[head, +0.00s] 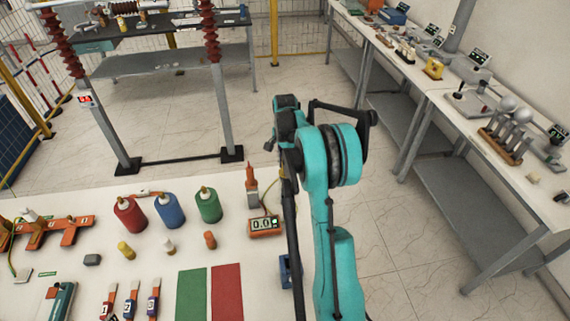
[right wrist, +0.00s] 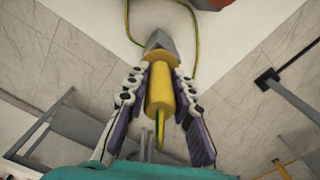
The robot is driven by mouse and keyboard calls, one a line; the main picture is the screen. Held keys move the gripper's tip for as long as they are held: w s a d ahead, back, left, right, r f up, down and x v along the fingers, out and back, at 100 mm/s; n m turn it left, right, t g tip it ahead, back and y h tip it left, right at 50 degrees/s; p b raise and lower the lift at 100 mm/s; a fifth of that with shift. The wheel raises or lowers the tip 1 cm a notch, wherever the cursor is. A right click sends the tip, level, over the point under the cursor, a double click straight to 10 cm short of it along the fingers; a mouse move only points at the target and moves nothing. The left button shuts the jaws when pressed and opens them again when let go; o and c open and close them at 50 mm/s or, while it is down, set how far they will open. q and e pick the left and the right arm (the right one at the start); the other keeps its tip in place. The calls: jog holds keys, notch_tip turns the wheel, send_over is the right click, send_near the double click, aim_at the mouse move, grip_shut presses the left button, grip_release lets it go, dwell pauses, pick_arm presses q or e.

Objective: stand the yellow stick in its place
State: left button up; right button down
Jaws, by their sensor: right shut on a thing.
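In the right wrist view, the yellow stick (right wrist: 160,92) lies between the two fingers of my right gripper (right wrist: 160,74), which is shut on it. A grey angular piece (right wrist: 161,43) shows at its far end, and a green-and-yellow cable hangs at its near end. In the head view, my teal right arm rises over the right edge of the white table. The gripper and the stick are hidden there or too small to make out. I cannot tell which spot is the stick's place. My left gripper is not in view.
On the white table (head: 140,205) are red, blue and green cylinders, smaller bottles, a meter (head: 266,226) with a probe standing behind it, an orange rack (head: 70,232), and green and red mats. A tall insulator frame (head: 228,110) stands behind. Benches line the right wall.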

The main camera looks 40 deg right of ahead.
jog(key=shift+f+b, duration=0.4)
jog(key=shift+f, duration=0.15)
jog(key=c, duration=1.2)
grip_release()
jog(key=shift+r, duration=0.1)
notch_tip(320, 180, up, 12)
jog(key=shift+f, duration=0.1)
jog(key=shift+a, duration=0.1)
